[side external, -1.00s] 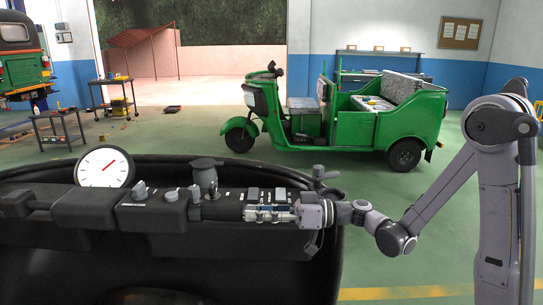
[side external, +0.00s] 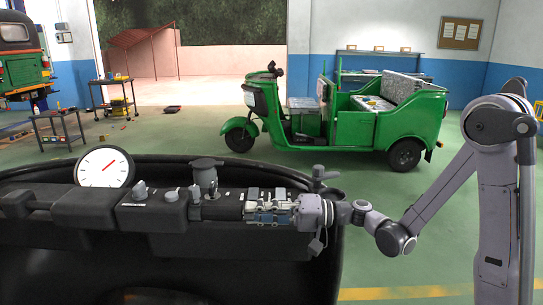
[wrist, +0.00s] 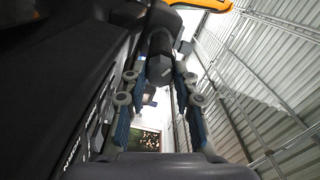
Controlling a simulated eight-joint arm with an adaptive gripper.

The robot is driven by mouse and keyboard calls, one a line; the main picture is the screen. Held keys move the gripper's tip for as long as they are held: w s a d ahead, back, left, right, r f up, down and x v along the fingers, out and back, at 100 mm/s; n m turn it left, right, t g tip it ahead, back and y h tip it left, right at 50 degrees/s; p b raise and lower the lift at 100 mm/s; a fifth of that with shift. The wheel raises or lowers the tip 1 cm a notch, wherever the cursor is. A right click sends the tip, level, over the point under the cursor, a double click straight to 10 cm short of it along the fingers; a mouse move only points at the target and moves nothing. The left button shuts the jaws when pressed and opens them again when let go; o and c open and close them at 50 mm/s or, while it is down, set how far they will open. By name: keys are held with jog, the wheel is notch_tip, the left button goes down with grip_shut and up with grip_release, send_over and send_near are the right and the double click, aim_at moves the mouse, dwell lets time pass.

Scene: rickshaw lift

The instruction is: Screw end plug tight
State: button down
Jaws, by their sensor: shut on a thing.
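My gripper (side external: 250,213) is at the right part of the dark console in the side view, lying level and pointing left along it. Its blue-and-silver fingers are closed at the end of a dark cylindrical part (side external: 222,210). In the wrist view the two fingers of my gripper (wrist: 160,76) stand on either side of a dark round piece (wrist: 160,47), which I take for the end plug. The fingers hide most of the plug in the side view, and its threads do not show. I cannot tell how tight it sits.
A white gauge with a red needle (side external: 104,167) stands behind the console (side external: 85,208). Grey knobs (side external: 171,195) and an upright grey valve (side external: 205,175) sit left of my gripper. A green rickshaw (side external: 350,120) stands on open floor behind.

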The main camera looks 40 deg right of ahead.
jog(key=m, duration=1.2)
jog(key=shift+m, duration=0.3)
dwell(0.4)
jog(key=c, duration=1)
grip_release()
jog(key=shift+s, duration=0.1)
jog(key=v, duration=1.2)
jog(key=shift+a, duration=0.1)
